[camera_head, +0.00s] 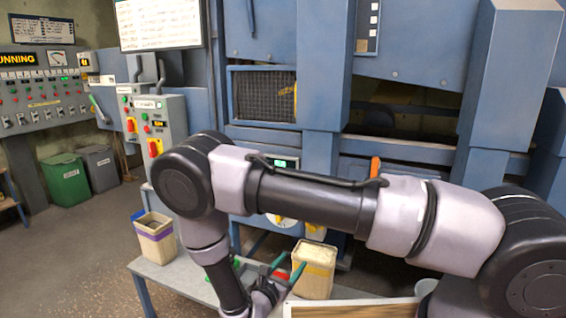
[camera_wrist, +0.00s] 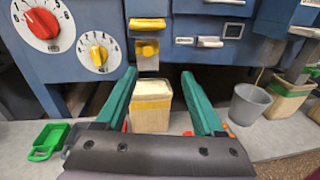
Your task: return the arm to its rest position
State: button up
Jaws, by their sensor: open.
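My gripper (camera_wrist: 153,100) is open, with two green fingers apart in the wrist view. A beige container with a yellow band (camera_wrist: 152,108) stands upright on the bench, seen between and beyond the fingers; I cannot tell whether they touch it. In the head view my arm stretches across from the right, bends at an elbow on the left and drops to the gripper (camera_head: 283,268) low over the bench. The same container (camera_head: 314,268) stands just right of the gripper there.
A grey bench (camera_head: 178,276) holds a beige container with a purple band (camera_head: 155,238). The wrist view shows a grey cup (camera_wrist: 249,104), a green scoop-like tray (camera_wrist: 47,142) and a green-banded container (camera_wrist: 287,98). The blue machine (camera_head: 400,120) stands close behind. Open floor lies left.

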jog(key=d+r+m+g+h, duration=0.1)
jog(key=d+r+m+g, duration=0.7)
jog(key=r, duration=0.4)
jog(key=d+r+m+g, duration=0.65)
jog(key=r+m, duration=0.35)
jog(key=r, duration=0.2)
jog(key=s+d+r+m+t+y, duration=0.2)
jog(key=s+r+m+y, duration=0.2)
jog(key=r, duration=0.4)
jog(key=s+d+r+m+t+y, duration=0.2)
jog(key=s+d+r+m+y, duration=0.1)
jog(key=r+m, duration=0.3)
jog(key=s+d+r+m+t+y, duration=0.2)
jog(key=s+d+r+m+y, duration=0.1)
jog(key=r, duration=0.6)
jog(key=shift+s+r+m+y, duration=0.4)
jog(key=shift+s+m+y, duration=0.4)
jog(key=shift+s+m, duration=0.3)
